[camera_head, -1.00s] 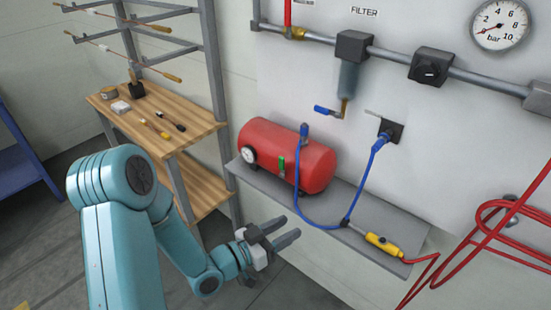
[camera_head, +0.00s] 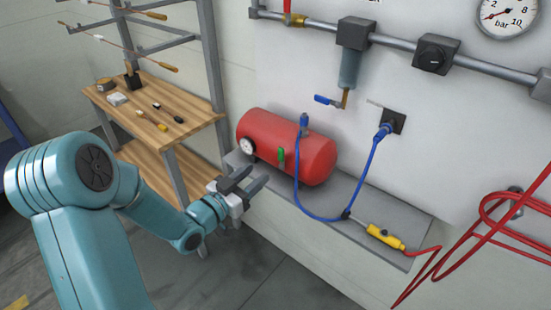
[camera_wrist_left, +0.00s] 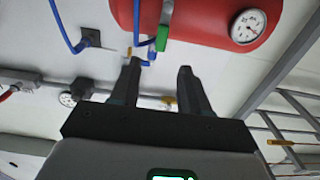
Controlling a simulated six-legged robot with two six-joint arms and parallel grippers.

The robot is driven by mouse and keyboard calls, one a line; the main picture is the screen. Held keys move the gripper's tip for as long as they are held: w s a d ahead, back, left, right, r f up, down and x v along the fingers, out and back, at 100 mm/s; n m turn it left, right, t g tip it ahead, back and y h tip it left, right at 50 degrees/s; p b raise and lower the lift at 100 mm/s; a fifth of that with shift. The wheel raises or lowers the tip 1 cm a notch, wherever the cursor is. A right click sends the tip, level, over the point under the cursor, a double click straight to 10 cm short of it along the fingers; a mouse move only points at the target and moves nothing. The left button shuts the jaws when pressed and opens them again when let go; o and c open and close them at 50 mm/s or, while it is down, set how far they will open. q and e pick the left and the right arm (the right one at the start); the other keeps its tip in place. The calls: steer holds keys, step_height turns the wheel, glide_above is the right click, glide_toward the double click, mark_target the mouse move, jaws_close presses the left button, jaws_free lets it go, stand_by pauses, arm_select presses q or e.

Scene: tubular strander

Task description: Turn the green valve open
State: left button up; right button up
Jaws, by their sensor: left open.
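The green valve (camera_head: 281,155) is a small upright green handle on the front of a red tank (camera_head: 300,145). In the left wrist view the green valve (camera_wrist_left: 162,38) shows beyond the fingertips, between and above them in the picture. My left gripper (camera_head: 252,181) is open and empty, below and to the left of the valve, near the shelf's left end. It is apart from the valve. In the left wrist view its two dark fingers (camera_wrist_left: 158,75) stand apart with nothing between them. My right gripper is not in view.
The tank sits on a grey shelf (camera_head: 350,222). A round gauge (camera_head: 247,146) is left of the valve. A wooden workbench (camera_head: 190,120) stands at left.

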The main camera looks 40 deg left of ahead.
mark_target(280, 154)
arm_select(q)
steer(key=w, duration=0.2)
steer(key=w+p, duration=0.1)
steer(key=w, duration=0.2)
steer(key=w+p, duration=0.1)
steer(key=w, duration=0.2)
steer(key=shift+w+d, duration=0.15)
steer(key=shift+d, duration=0.2)
steer(key=shift+w+a+f, duration=0.1)
steer(key=shift+w, duration=0.5)
steer(key=shift+c, duration=0.4)
steer(key=shift+s, duration=0.1)
jaws_close()
